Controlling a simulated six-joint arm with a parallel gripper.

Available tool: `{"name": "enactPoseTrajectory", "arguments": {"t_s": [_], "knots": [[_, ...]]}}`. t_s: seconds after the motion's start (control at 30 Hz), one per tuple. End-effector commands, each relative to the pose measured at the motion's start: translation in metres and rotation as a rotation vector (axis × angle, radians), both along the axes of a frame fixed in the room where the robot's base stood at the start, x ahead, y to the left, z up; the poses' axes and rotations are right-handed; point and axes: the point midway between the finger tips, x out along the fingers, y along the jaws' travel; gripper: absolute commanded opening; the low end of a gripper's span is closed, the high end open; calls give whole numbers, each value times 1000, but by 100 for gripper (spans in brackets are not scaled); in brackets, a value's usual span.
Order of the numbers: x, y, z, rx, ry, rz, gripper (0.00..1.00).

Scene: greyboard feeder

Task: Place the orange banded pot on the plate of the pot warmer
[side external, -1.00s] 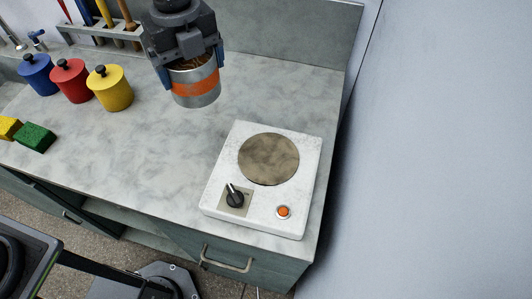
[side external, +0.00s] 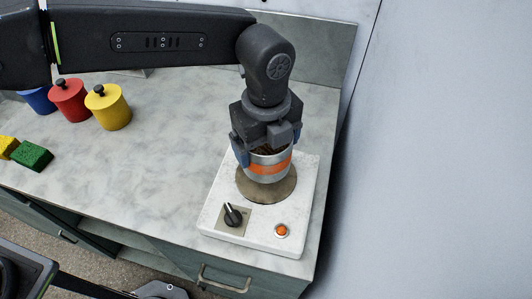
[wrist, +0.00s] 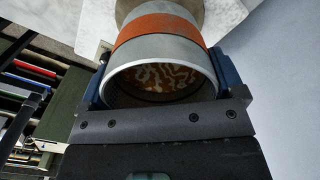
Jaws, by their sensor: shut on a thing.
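The orange banded pot (side external: 268,169) is a grey metal pot with an orange band and brownish contents. My gripper (side external: 267,150) is shut on it, with a blue finger on each side. The pot is upright over the round brown plate (side external: 266,196) of the white pot warmer (side external: 302,215). I cannot tell whether its base touches the plate. In the wrist view the pot (wrist: 160,42) sits between the fingers, mouth toward the camera. The warmer has a black knob (side external: 233,214) and an orange button (side external: 281,230).
Blue, red (side external: 69,100) and yellow (side external: 107,106) lidded jars stand at the back left. Yellow and green sponges (side external: 32,155) lie at the left. The counter between them and the warmer is clear. A wall rises at the right.

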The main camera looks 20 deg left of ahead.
Motion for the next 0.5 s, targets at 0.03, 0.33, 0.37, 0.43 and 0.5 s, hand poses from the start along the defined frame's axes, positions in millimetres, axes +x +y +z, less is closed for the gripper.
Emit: {"name": "enactPoseTrajectory", "arguments": {"t_s": [0.03,0.33,0.37,0.43,0.5], "knots": [[0,-1,-2,-1,-1,0,51],[0,0,-38,0,0,1,51],[0,0,-39,-1,-1,1,51],[1,0,-39,-2,-2,1,51],[1,0,-38,-2,-2,1,51]]}}
